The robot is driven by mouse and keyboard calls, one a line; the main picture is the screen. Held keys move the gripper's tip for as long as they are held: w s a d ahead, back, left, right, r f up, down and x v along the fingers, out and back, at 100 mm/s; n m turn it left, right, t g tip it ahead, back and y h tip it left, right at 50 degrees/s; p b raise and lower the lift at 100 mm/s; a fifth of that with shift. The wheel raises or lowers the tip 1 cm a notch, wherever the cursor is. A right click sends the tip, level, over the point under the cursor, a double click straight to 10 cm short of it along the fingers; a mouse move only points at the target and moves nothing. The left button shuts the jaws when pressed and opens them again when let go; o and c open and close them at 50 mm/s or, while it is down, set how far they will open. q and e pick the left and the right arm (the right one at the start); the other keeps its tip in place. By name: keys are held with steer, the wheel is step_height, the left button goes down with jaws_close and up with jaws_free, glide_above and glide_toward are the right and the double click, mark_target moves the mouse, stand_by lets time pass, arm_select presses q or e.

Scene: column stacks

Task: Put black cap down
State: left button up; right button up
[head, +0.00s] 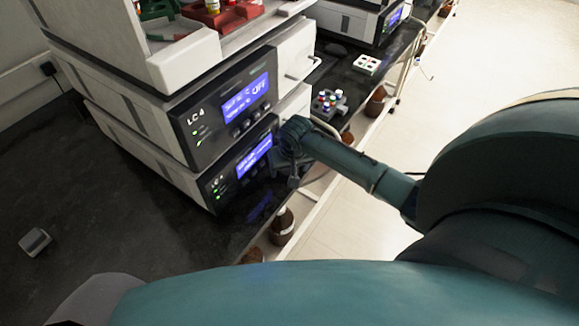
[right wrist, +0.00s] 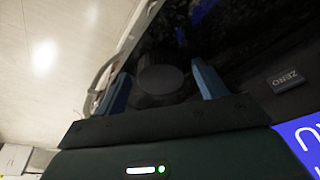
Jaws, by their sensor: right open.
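A round black cap (right wrist: 160,78) shows in the right wrist view, between the two blue fingers of my right gripper (right wrist: 162,88). The fingers stand apart, with a visible gap on either side of the cap. The cap appears to be over the dark bench top, but I cannot tell exactly what it rests on. In the head view my right gripper (head: 286,172) is low beside the front panels of the LC 4 stack, near the bench's front edge. The cap cannot be made out there. My left gripper is not in view.
The LC 4 unit (head: 205,125) with lit blue screens stands right beside my right gripper. Brown bottles (head: 281,226) are below the bench edge. A rack with colored caps (head: 328,104) and a white tray (head: 367,64) are farther back. The dark bench at left is mostly clear.

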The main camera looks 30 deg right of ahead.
steer(key=shift+r, duration=0.1)
steer(key=p+v, duration=0.1)
steer(key=v, duration=1.1)
steer(key=shift+n+t+y, duration=0.6)
steer(key=shift+n+y, duration=0.1)
steer(key=shift+n, duration=0.1)
steer(key=a+f, duration=0.1)
steer(key=f, duration=0.1)
steer(key=s+a+f, duration=0.1)
steer(key=a, duration=0.1)
steer(key=s+a+f, duration=0.1)
steer(key=f, duration=0.1)
steer(key=shift+s+a+f, duration=0.2)
steer(key=shift+f, duration=0.1)
steer(key=s+a+f+n+t+y, duration=0.1)
steer(key=s+a+f+n+t, duration=0.1)
steer(key=s, duration=0.5)
steer(key=s+a+f+n+t+y, duration=0.1)
steer(key=s+a+f+n+t, duration=0.1)
steer(key=s+a, duration=0.5)
steer(key=shift+s+a+f+n+t, duration=0.2)
steer(key=shift+f+n+t, duration=0.2)
steer(key=shift+f+t, duration=0.45)
